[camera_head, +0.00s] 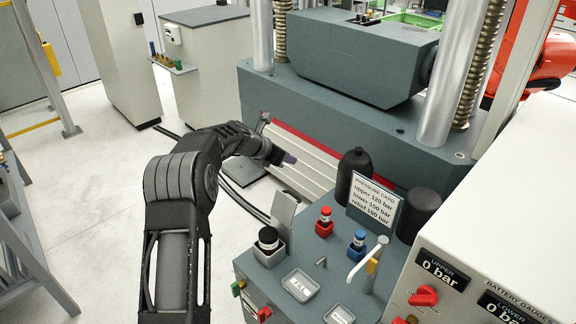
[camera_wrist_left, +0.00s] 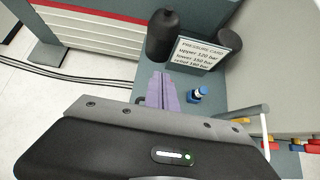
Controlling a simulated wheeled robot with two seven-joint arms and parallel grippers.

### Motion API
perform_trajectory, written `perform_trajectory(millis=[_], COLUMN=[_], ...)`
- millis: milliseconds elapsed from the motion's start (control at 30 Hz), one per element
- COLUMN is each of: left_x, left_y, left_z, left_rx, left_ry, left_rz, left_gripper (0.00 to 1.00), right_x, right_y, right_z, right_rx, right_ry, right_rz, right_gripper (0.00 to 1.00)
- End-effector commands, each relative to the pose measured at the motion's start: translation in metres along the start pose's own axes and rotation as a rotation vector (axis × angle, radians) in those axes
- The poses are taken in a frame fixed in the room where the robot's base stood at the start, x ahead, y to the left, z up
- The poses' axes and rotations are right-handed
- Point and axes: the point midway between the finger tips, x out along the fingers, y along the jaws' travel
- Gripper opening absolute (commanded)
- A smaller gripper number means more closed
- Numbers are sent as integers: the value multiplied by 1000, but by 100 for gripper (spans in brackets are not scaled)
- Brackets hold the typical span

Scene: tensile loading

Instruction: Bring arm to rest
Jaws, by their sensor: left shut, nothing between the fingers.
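My left arm (camera_head: 180,190) comes up from the lower left and bends over to the right. My left gripper (camera_head: 288,158) is at its end, in front of the white ribbed panel of the large grey machine. In the left wrist view its purple fingers (camera_wrist_left: 161,92) are together, with nothing held, and appear over the grey bench top. The gripper looks apart from the bench and its fittings. My right gripper is in neither view.
The bench (camera_head: 318,262) carries a black bottle (camera_head: 353,172), a pressure card (camera_head: 374,203), red (camera_head: 324,222) and blue (camera_head: 357,246) capped fittings and small trays. The gauge cabinet (camera_head: 500,220) stands right. Open floor (camera_head: 90,215) lies left of my arm.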

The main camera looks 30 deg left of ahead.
Motion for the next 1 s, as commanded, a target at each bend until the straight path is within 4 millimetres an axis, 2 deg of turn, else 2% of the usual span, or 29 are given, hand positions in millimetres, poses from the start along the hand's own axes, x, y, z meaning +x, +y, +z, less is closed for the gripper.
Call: perform_trajectory(millis=[467, 567, 667, 767, 833, 900, 967, 1000], left_x=[0, 0, 1, 12, 26, 41, 52, 57], left_y=[0, 3, 15, 18, 6, -17, -43, -62], left_z=[0, 0, -4, -38, -80, -125, -162, -185], left_rx=[12, 72, 214, 445, 657, 878, 1064, 1185], left_ry=[0, -1, 13, 96, 189, 275, 333, 362], left_rz=[0, 11, 63, 103, 95, 51, -8, -53], left_gripper=[0, 0, 0, 0, 0, 0, 0, 0], right_x=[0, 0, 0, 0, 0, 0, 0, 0], right_y=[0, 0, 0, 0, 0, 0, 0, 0], right_z=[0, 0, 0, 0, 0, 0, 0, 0], right_rx=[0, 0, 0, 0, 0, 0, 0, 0], right_ry=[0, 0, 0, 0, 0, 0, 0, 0], right_rz=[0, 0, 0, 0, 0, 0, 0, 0], right_gripper=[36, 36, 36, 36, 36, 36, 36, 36])
